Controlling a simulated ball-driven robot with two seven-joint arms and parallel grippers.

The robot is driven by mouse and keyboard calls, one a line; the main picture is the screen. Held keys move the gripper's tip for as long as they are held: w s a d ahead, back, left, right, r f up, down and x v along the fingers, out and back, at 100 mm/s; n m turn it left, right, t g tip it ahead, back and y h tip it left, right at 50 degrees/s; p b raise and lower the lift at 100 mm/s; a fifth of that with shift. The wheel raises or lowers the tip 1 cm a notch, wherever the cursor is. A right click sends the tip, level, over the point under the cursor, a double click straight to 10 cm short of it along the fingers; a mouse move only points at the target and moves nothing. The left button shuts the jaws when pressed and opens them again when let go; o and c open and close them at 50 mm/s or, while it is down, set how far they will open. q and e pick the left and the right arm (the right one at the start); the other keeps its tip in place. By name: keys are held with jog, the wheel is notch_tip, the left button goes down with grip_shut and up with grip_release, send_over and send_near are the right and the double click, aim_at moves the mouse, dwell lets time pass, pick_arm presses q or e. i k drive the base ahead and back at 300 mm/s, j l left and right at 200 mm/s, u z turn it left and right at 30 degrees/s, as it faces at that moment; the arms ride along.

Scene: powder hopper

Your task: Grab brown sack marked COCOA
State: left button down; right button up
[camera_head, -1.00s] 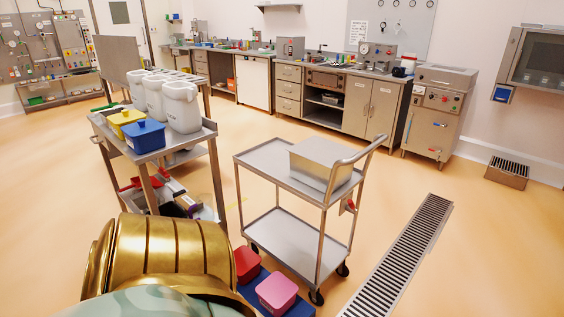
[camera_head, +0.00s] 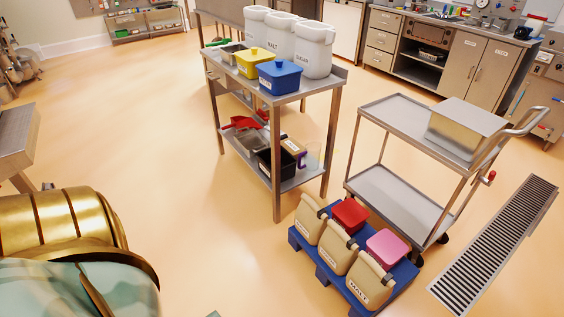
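Three tan-brown, sack-like items stand in a row on a low blue pallet (camera_head: 325,278) on the floor: a far one (camera_head: 309,219), a middle one (camera_head: 337,249) and a near one (camera_head: 370,283). Neither of my grippers shows.
A red box (camera_head: 350,215) and a pink box (camera_head: 388,247) share the pallet. A steel table (camera_head: 281,98) behind holds white jugs (camera_head: 313,50), a yellow tub (camera_head: 253,62) and a blue tub (camera_head: 280,76). A steel trolley (camera_head: 397,112) and floor grate (camera_head: 495,245) lie right. Floor left of the pallet is clear.

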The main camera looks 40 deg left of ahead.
aim_at(340, 251)
jog(key=k+j, duration=0.2)
jog(key=j, duration=0.2)
jog(key=k+j, duration=0.2)
jog(key=j, duration=0.2)
jog(key=k+j+u, duration=0.1)
jog(key=j, duration=0.25)
jog(key=k+j, duration=0.3)
jog(key=j+u, duration=0.05)
jog(key=j, duration=0.05)
